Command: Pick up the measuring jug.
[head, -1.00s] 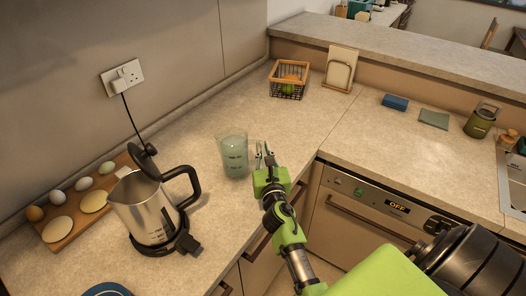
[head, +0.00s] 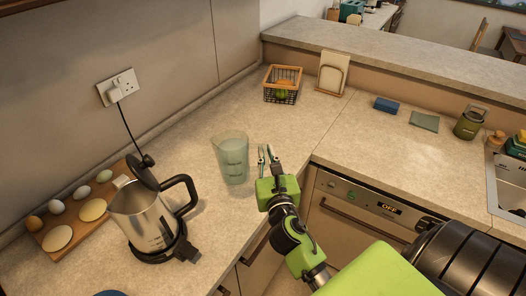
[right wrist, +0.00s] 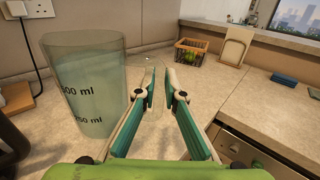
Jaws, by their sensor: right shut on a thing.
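The measuring jug (head: 232,162) is a clear, greenish tapered cup with dark volume marks. It looks upright, or nearly so, over the counter left of my right gripper (head: 266,156). In the right wrist view the jug (right wrist: 84,95) fills the left side, with its marks facing the camera. My right gripper (right wrist: 160,88) is shut on the jug's handle side; the clear handle between the fingers is hard to make out. I cannot clearly tell the gap between the jug's base and the counter. My left gripper is not in view.
A steel kettle (head: 142,218) stands on its base at left, beside a board (head: 41,238) with eggs and rounds. A wire basket (head: 283,92) and a board stand (head: 332,74) are at the back. The right counter has a blue sponge (head: 386,104) and a green canister (head: 470,123).

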